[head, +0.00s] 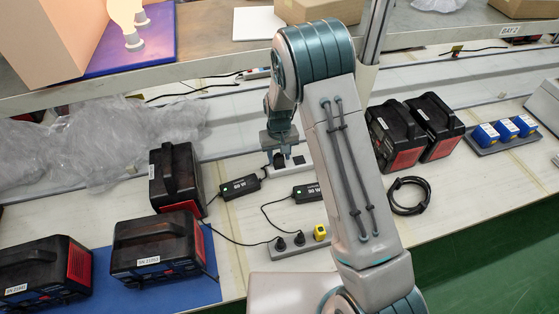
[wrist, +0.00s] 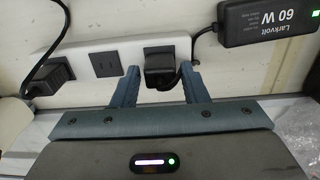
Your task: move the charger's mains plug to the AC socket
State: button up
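A black mains plug (wrist: 159,66) sits in the white power strip (wrist: 200,47), between my fingers in the wrist view. Its cord loops up to the black charger (wrist: 268,20) marked Larkvolt 60 W, which also shows in the head view (head: 240,187) with a green light. My gripper (wrist: 160,88) is open, one finger on each side of the plug, with a gap at least on the left. An empty socket (wrist: 104,65) lies left of the plug, and another black plug (wrist: 52,74) is further left. In the head view my gripper (head: 279,142) is over the rear strip (head: 292,170), partly hidden.
A second charger (head: 307,193) lies nearby. Black battery units (head: 175,177) stand left, others (head: 402,135) right. A coiled cable (head: 408,196) lies right; a shelf (head: 210,66) overhangs behind.

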jog(key=c, duration=0.9)
jog(key=shift+o, duration=0.2)
jog(key=shift+r, duration=0.25)
jog(key=shift+r+p, duration=1)
jog(key=shift+r, duration=0.9)
